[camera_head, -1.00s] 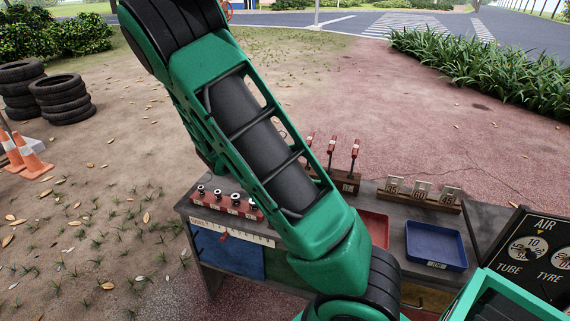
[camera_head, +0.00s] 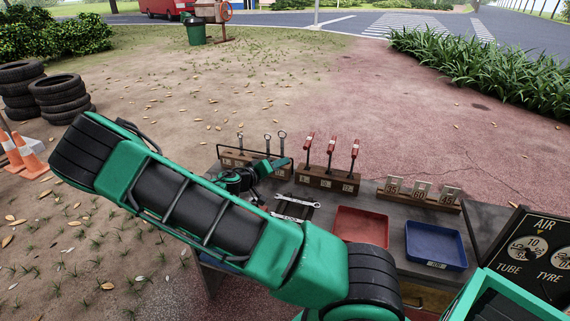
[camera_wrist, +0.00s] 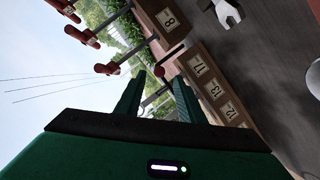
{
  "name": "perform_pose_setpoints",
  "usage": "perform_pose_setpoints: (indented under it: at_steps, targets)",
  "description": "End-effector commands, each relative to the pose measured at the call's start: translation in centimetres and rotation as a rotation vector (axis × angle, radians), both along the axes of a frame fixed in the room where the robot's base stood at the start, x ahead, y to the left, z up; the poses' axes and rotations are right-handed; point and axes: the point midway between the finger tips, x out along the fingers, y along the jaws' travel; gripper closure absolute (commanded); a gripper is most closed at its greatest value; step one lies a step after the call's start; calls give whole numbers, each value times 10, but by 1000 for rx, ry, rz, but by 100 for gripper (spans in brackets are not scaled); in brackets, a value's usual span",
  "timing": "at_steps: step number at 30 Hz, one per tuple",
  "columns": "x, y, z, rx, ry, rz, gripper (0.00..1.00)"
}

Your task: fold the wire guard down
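A thin dark wire bar, seemingly the wire guard (camera_head: 228,147), runs along the front of the wrench rack (camera_head: 232,159) in the head view. Its right part passes close to my gripper (camera_head: 284,161). In the wrist view my gripper (camera_wrist: 157,90) is open, with its two green fingers apart. A dark red rod with a round knob (camera_wrist: 159,71) shows just beyond and between the fingertips. It seems to belong to the guard. I cannot tell whether the fingers touch it. The rack's number labels (camera_wrist: 213,90) lie right of the fingers. My arm hides the bench's left part.
Red-handled tools (camera_head: 331,150) stand in a wooden block right of the rack. Loose wrenches (camera_head: 297,200) lie on the bench. A red tray (camera_head: 362,227), a blue tray (camera_head: 435,246) and a gauge panel (camera_head: 535,250) stand farther right.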

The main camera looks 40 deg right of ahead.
Motion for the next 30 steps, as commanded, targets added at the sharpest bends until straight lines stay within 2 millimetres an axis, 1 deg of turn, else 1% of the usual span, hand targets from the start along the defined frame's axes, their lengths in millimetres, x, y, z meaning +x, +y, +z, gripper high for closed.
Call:
perform_pose_setpoints:
  at_steps: [1,3,6,10,15,23,24,28,30]
  targets:
    - [2,-10,-2,-2,0,-3,65]
    - [4,-22,-5,-2,0,-3,65]
    - [8,-35,-10,-1,1,-2,65]
    - [12,-48,-14,0,0,-1,65]
    - [14,-56,-16,0,1,0,65]
    - [14,-57,-16,0,0,0,65]
    - [14,-57,-16,0,0,0,69]
    - [14,-57,-17,1,0,1,100]
    - [15,-56,-17,2,0,1,100]
